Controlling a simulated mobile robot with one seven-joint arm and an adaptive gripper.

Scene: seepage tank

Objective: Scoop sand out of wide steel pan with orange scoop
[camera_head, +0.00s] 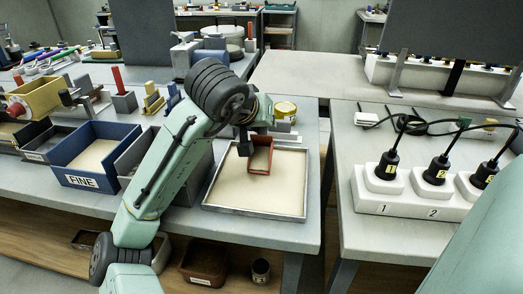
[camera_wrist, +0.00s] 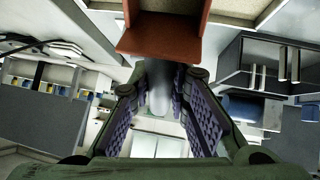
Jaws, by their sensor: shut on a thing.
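The wide steel pan (camera_head: 255,213) sits at the table's right front corner, with a broad flat layer of pale sand (camera_head: 285,185) in it. My gripper (camera_head: 247,138) is over the back half of the pan, partly hidden by my arm. The orange scoop (camera_head: 262,153) hangs from it, reddish and box-shaped, over the sand. I cannot tell whether its lower edge touches the sand. In the wrist view my gripper (camera_wrist: 160,78) is shut on the scoop's grey handle (camera_wrist: 158,98), and the scoop's body (camera_wrist: 165,40) shows beyond the fingertips. The scoop's inside is mostly hidden.
A blue box marked FINE (camera_head: 88,178) with pale sand and a grey bin (camera_head: 128,160) stand left of the pan. A yellow tin (camera_head: 286,109) stands behind it. Across a gap, the right table carries a white socket strip (camera_head: 405,200) with black plugs.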

